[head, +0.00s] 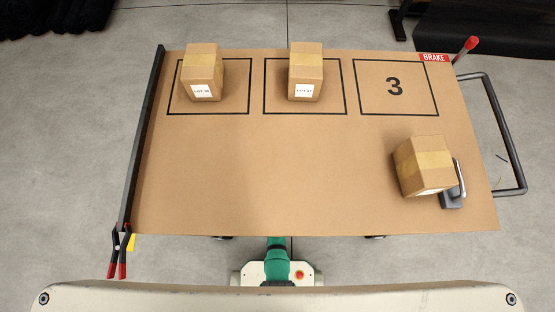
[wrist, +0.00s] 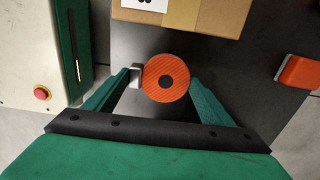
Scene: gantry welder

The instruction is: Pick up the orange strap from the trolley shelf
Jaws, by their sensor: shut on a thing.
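The orange strap (wrist: 152,90) is a rolled disc with a dark centre and a metal buckle on its left side, seen in the wrist view. My gripper (wrist: 164,83) has its two green fingers on either side of the roll and is shut on it. The roll is over the dark shelf (wrist: 215,65); I cannot tell whether it still touches the shelf. In the head view the trolley top (head: 270,180) hides the shelf, the strap and my gripper.
Two cartons (head: 202,75) (head: 305,75) stand in outlined bays on top; bay 3 (head: 420,104) is empty. Another carton (head: 423,164) sits turned near the handle.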

